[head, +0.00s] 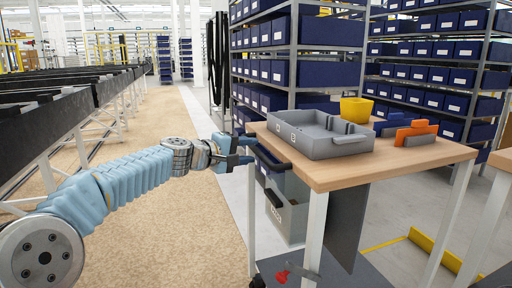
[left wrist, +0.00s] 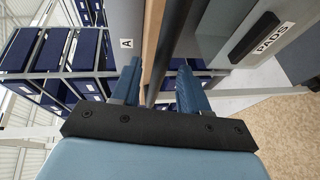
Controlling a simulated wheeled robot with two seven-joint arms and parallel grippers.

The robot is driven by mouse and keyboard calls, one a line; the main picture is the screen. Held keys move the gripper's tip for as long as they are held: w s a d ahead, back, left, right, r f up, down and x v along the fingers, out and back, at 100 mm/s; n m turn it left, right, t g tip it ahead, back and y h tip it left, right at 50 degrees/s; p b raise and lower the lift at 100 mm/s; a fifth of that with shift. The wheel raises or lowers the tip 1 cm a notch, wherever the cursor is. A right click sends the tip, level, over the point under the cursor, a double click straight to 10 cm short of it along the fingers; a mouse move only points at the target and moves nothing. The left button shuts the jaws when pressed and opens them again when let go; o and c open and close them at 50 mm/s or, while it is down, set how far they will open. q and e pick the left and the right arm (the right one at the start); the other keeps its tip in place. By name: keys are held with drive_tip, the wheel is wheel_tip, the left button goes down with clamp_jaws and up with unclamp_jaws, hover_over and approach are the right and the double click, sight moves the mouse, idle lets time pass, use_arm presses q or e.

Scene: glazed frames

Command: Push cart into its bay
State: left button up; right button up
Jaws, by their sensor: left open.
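The cart has a wooden top (head: 330,172), white legs and a dark handle bar (head: 268,157) on its left end. A red pedal-like part (head: 283,275) shows low on it. My left gripper (head: 243,150) is at the handle end. In the left wrist view its two blue fingers (left wrist: 160,85) are open, with the dark handle bar (left wrist: 168,55) passing between them; I cannot tell if they touch it. A yellow floor line (head: 382,244) and yellow stop block (head: 434,252) lie beyond the cart at right. My right gripper is out of view.
A grey tray (head: 352,146), a yellow bin (head: 356,109) and an orange part (head: 416,132) sit on the cart top. Racks of blue bins (head: 300,72) stand behind it. Another table (head: 500,160) is at the right edge. The tan floor at left is clear.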

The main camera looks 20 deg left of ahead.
sight(253, 150)
use_arm(q)
drive_tip(key=shift+x, duration=1.7)
drive_tip(key=shift+c, duration=0.2)
clamp_jaws()
